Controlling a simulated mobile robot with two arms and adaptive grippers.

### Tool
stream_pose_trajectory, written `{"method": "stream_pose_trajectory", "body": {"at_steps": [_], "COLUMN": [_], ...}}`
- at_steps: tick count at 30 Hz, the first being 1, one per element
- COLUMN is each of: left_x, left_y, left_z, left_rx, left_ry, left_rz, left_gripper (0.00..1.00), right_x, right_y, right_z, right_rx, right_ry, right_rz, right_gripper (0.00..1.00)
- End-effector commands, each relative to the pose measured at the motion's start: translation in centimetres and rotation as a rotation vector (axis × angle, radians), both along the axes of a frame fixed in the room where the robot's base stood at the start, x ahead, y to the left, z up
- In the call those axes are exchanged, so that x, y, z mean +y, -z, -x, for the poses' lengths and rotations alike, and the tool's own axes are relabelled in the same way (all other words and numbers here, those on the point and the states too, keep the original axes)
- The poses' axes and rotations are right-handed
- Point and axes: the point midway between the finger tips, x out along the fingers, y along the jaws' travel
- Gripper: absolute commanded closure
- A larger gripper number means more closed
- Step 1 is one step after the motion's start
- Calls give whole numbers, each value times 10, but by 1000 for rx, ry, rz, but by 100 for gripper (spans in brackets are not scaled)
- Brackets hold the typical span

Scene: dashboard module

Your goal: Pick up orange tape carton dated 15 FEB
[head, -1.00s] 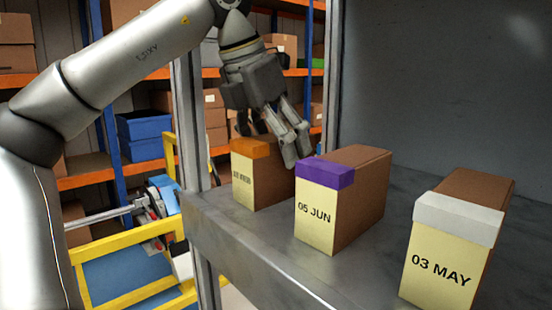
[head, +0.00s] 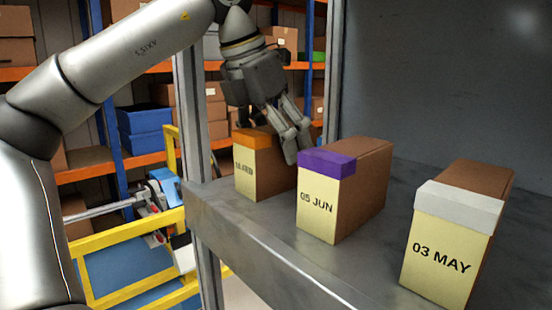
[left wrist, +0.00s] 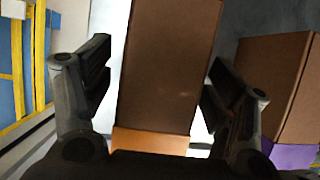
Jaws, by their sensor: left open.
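The orange-banded carton (head: 258,170) stands upright on the metal shelf, at the left end of the row. The date on its pale front is too blurred to read. My left gripper (head: 297,145) is over this carton in the head view. In the left wrist view the carton (left wrist: 168,75) lies between the two open fingers (left wrist: 160,95), with its orange band (left wrist: 150,142) at the bottom. A gap shows on each side, so the fingers do not appear to grip it. My right gripper is not in view.
A purple-banded carton (head: 340,190) marked 05 JUN stands close to the right of the orange one. A white-banded carton (head: 455,240) marked 03 MAY is farther right. A metal post (head: 190,110) rises at the shelf's left edge.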

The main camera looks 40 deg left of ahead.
Motion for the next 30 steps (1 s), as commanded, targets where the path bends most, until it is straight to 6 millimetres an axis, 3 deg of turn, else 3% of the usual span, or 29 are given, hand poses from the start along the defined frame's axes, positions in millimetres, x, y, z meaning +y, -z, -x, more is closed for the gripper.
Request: {"method": "stream_pose_trajectory", "body": {"at_steps": [2, 16, 30], "left_x": [0, 0, 0], "left_y": [0, 0, -6], "left_z": [0, 0, 0], "left_rx": [0, 0, -3], "left_ry": [0, 0, 1], "left_rz": [0, 0, 2], "left_gripper": [23, 83, 85], "right_x": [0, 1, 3], "right_y": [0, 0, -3], "right_z": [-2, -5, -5], "right_rx": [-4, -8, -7], "right_ry": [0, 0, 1], "right_rz": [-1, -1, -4], "right_gripper": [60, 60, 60]}}
